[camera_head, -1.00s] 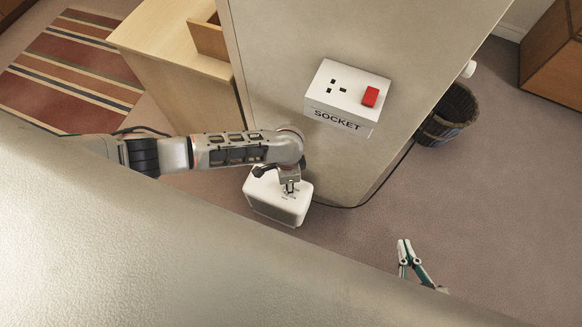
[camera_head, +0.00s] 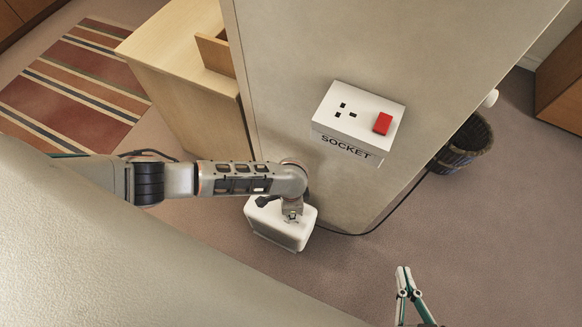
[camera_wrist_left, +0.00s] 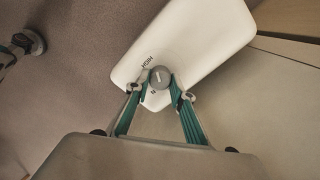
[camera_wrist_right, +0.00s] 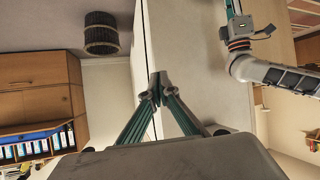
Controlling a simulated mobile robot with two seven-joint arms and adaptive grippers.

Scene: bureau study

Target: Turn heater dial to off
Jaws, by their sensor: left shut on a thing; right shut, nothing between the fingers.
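The heater (camera_head: 275,229) is a white box on the floor beside a pale panel, below the left arm. Its round grey dial (camera_wrist_left: 160,77) shows in the left wrist view, with the word HIGH beside it and other marks partly hidden. My left gripper (camera_head: 292,213) reaches down to the heater top. In the left wrist view its fingers (camera_wrist_left: 161,90) are closed on either side of the dial. The dial's pointer setting is too small to read. My right gripper (camera_head: 402,271) is shut and empty, well right of the heater; its tips meet in the right wrist view (camera_wrist_right: 159,86).
A white socket (camera_head: 340,128) with a red switch (camera_head: 383,123) is on the pale panel (camera_head: 300,60). A dark cable (camera_head: 390,213) runs along the floor from the heater. A wicker basket (camera_head: 465,144) stands at right.

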